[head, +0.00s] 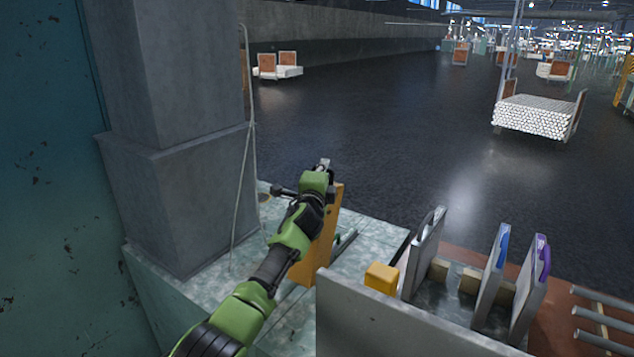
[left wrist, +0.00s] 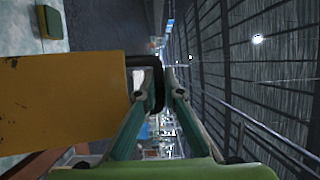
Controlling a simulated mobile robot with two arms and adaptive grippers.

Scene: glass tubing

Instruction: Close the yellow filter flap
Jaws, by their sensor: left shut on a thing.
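The yellow filter flap (head: 325,245) stands upright beside the grey-walled box in the head view, partly hidden behind my left arm. In the left wrist view, the flap (left wrist: 65,100) fills the left side as a worn yellow panel. A dark handle (left wrist: 157,78) sticks out from its edge. My left gripper (head: 325,166) is at the top of the flap. Its green fingers (left wrist: 168,92) are closed on the dark handle. My right gripper is in neither view.
A grey-walled box (head: 345,315) with a yellow block (head: 382,278) stands at the lower right. Beside it are upright plates with grey, blue (head: 502,248) and purple (head: 543,262) handles. A grey pillar (head: 180,190) stands left.

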